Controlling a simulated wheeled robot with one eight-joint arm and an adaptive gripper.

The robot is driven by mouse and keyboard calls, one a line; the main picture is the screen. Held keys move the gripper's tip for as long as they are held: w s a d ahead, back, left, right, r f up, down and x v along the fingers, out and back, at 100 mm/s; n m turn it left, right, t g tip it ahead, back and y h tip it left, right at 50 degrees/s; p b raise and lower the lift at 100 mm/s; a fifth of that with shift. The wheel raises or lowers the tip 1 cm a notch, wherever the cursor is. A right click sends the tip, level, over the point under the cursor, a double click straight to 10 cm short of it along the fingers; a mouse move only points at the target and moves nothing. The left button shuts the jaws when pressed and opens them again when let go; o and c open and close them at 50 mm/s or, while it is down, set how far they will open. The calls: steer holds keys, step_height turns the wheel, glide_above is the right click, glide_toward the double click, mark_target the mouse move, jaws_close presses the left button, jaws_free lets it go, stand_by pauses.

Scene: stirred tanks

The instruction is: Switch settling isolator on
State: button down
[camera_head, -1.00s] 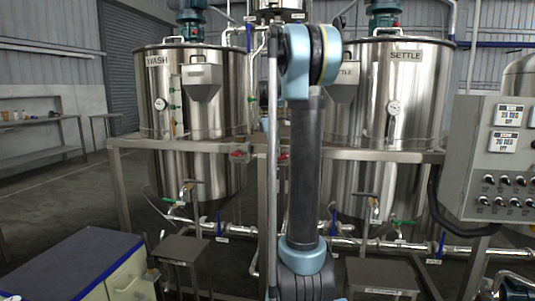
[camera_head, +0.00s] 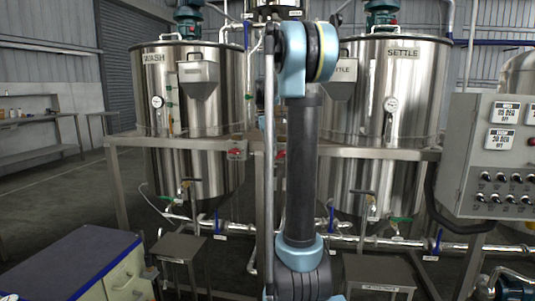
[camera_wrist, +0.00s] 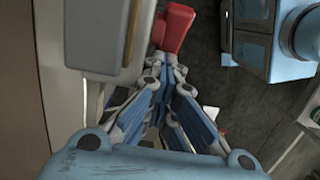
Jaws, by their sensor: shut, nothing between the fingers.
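Two red isolator handles show on the frame rail in the head view. The left red handle (camera_head: 236,154) is below the wash tank (camera_head: 215,110). The right red handle (camera_head: 281,154) is partly hidden behind my arm, between the wash tank and the settle tank (camera_head: 415,110). I cannot read their labels. In the wrist view, a red handle (camera_wrist: 174,30) sticks out beside a grey box (camera_wrist: 105,35). My gripper (camera_wrist: 165,68) is shut and empty, its fingertips close to the handle's near end. I cannot tell if they touch. My gripper is hidden in the head view.
A grey control panel (camera_head: 490,185) with switches stands at the right. Pipes and valves (camera_head: 345,240) run low under the tanks. A blue-topped cabinet (camera_head: 75,265) is at the lower left. Open floor (camera_head: 50,205) lies at the left.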

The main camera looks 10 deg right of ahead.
steer(key=shift+r, duration=0.65)
steer(key=w+a+r, duration=0.3)
steer(key=a+r, duration=0.4)
steer(key=r, duration=0.4)
steer(key=shift+w+a, duration=0.2)
steer(key=shift+a, duration=0.2)
